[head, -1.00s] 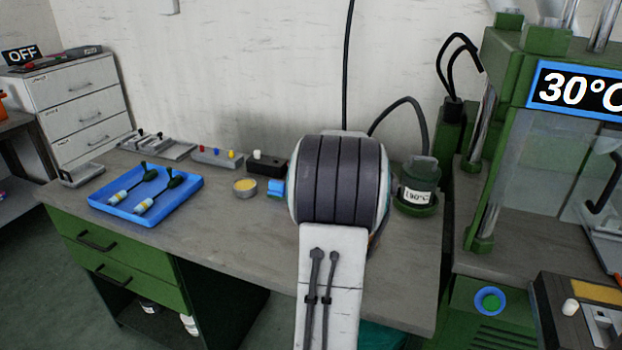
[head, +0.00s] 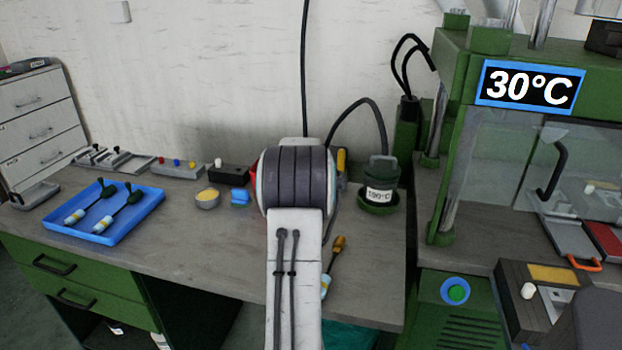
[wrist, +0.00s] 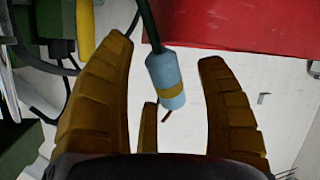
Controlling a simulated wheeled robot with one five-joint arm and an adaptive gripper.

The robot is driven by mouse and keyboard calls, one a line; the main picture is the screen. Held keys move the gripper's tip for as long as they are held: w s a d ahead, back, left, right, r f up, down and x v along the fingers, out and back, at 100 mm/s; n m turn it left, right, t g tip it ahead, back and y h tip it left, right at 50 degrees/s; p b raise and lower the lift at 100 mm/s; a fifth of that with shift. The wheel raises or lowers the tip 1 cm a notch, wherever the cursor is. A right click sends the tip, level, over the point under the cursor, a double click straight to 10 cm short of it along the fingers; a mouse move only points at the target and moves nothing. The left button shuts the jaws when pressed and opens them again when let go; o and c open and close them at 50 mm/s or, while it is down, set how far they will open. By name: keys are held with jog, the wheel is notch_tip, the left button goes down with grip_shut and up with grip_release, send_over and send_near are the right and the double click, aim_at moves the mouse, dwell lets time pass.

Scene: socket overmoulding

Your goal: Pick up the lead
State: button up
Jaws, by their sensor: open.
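In the wrist view my gripper (wrist: 166,52) is open, its brown fingers apart. A lead (wrist: 165,78) shows between them: a light blue body with a yellow band, a dark green cable at the top and a thin copper-coloured tip below. I cannot tell whether a finger touches it. In the head view my arm hides most of the gripper. Two leads (head: 82,212) (head: 118,215) with dark green ends lie in the blue tray (head: 60,237) at the left of the bench. A piece with an amber top and light blue lower end (head: 326,285) shows just right of my arm.
A green press (head: 470,60) with a 30°C display stands right. A red surface (wrist: 230,22) fills the wrist view's top.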

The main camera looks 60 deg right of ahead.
jog(key=shift+c, duration=0.2)
grip_shut()
dwell(0.5)
jog(key=shift+r, duration=0.2)
